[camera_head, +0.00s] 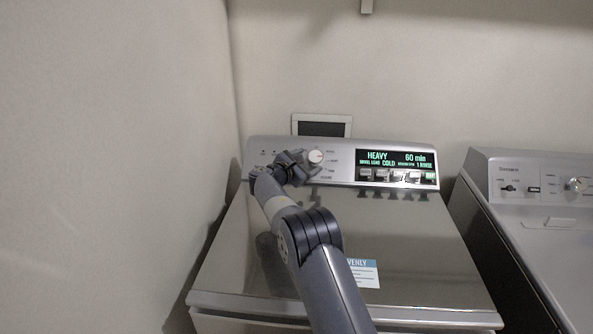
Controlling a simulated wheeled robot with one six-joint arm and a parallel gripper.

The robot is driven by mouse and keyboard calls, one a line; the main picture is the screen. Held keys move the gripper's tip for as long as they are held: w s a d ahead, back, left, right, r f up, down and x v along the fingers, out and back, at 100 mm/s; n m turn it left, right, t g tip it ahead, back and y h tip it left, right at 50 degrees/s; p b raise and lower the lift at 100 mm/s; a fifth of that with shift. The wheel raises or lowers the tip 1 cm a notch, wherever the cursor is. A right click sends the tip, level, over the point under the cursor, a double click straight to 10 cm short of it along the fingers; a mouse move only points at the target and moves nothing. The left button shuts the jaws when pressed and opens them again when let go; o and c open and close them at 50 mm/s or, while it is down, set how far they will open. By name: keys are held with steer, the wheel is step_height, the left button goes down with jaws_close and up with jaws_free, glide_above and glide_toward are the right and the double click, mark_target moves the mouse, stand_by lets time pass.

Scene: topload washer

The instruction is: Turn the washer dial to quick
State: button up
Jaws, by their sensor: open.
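The washer (420,265) stands in the middle with its lid down. Its dial (316,156) is a round pale knob on the back control panel, with small labels around it that are too small to read. The panel's display (397,159) reads HEAVY, COLD, 60 min, 1 RINSE. My gripper (304,161) is at the panel, close to the dial on its left side. It is open and does not visibly hold the dial. Whether a finger touches the dial I cannot tell. My arm hides part of the lid and the panel's lower left.
A row of buttons (398,175) lies below the display. A second machine (560,235) with its own knob stands at the right, across a narrow dark gap. A wall is close on the left. A small dark-screened frame (322,128) shows behind the panel.

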mark_target(315, 160)
steer(key=b+v, duration=0.1)
steer(key=v, duration=0.4)
steer(key=shift+s+a+r, duration=0.1)
steer(key=shift+s+a, duration=0.1)
steer(key=shift+s, duration=0.1)
steer(key=s+d+n+t+y+b, duration=0.1)
steer(key=n+y+b, duration=0.1)
steer(key=n, duration=0.1)
steer(key=s+d+n+t+y+b, duration=0.1)
steer(key=n+t+b, duration=0.1)
steer(key=n, duration=0.1)
steer(key=s+d+n+t+y+b, duration=0.1)
steer(key=d+n+t+y+b, duration=0.1)
steer(key=shift+s+f+n+y, duration=0.1)
steer(key=shift+f+n+y, duration=0.2)
steer(key=shift+f+n, duration=0.1)
steer(key=shift+s+f+n+y+b, duration=0.3)
steer(key=shift+s+n+y, duration=0.1)
steer(key=shift+n+y, duration=0.1)
steer(key=p+x, duration=0.3)
steer(key=x, duration=0.7)
steer(key=shift+w+r, duration=0.15)
steer(key=shift+w, duration=0.2)
